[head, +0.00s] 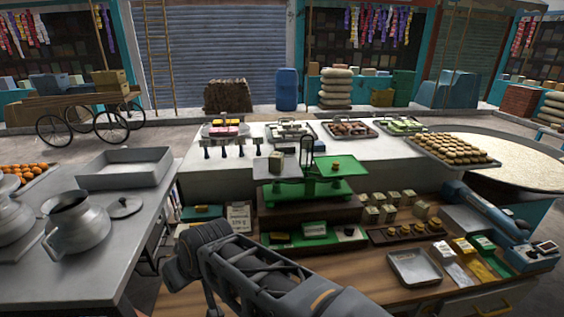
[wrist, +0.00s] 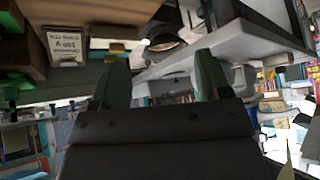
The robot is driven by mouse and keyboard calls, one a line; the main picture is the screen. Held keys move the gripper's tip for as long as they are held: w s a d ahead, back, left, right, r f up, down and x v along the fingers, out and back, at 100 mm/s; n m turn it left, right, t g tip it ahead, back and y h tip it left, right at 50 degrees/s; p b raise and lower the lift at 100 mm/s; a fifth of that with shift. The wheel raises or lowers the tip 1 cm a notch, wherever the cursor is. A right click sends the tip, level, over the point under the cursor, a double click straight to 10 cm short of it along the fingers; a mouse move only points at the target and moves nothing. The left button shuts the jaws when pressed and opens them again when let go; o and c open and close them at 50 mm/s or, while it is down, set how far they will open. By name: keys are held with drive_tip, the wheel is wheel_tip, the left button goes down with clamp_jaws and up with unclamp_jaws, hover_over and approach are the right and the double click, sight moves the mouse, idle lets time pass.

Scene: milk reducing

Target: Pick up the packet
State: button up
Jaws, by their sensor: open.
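Several small flat packets lie at the right end of the wooden counter in the head view: a yellow one (head: 463,246), a green one (head: 482,243), and a whitish one (head: 459,275) in front. I cannot tell which one the task means. My arm crosses the bottom middle of the head view, and its fingertips cannot be made out there. In the wrist view my gripper (wrist: 162,75) shows two green fingers spread apart with nothing between them. The packets are not recognisable in the wrist view; they lie well to the right of my arm in the head view.
A green balance scale (head: 310,188) stands mid-counter. A metal tray (head: 414,267) lies left of the packets, and a blue device (head: 490,215) to their right. A price card (head: 239,217) stands behind my arm; a card also shows upside down in the wrist view (wrist: 66,45).

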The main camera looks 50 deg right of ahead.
drive_tip(key=shift+o, duration=0.5)
drive_tip(key=w+d+r+m+t+h+b, duration=0.1)
drive_tip(key=w+d+r+m+t, duration=0.1)
drive_tip(key=w, duration=0.6)
drive_tip(key=d+r+t, duration=0.1)
drive_tip(key=d+t, duration=0.1)
drive_tip(key=d, duration=0.1)
drive_tip(key=shift+w+d+r+t+h, duration=0.15)
drive_tip(key=shift+w+t+h, duration=0.15)
drive_tip(key=shift+w, duration=0.05)
drive_tip(key=m+g+h+b, duration=0.2)
drive_tip(key=m+g+h, duration=0.1)
drive_tip(key=m+h, duration=0.9)
approach(274, 161)
drive_tip(key=w+d+h, duration=0.1)
drive_tip(key=w+d+f+n+h, duration=0.1)
drive_tip(key=d, duration=0.1)
drive_tip(key=w+d+g, duration=0.1)
drive_tip(key=d, duration=0.1)
drive_tip(key=shift+w+f+n+h, duration=0.3)
drive_tip(key=shift+w+h, duration=0.1)
drive_tip(key=shift+f+p+x, duration=0.2)
drive_tip(key=shift+p+x, duration=0.25)
drive_tip(key=shift+x, duration=2.5)
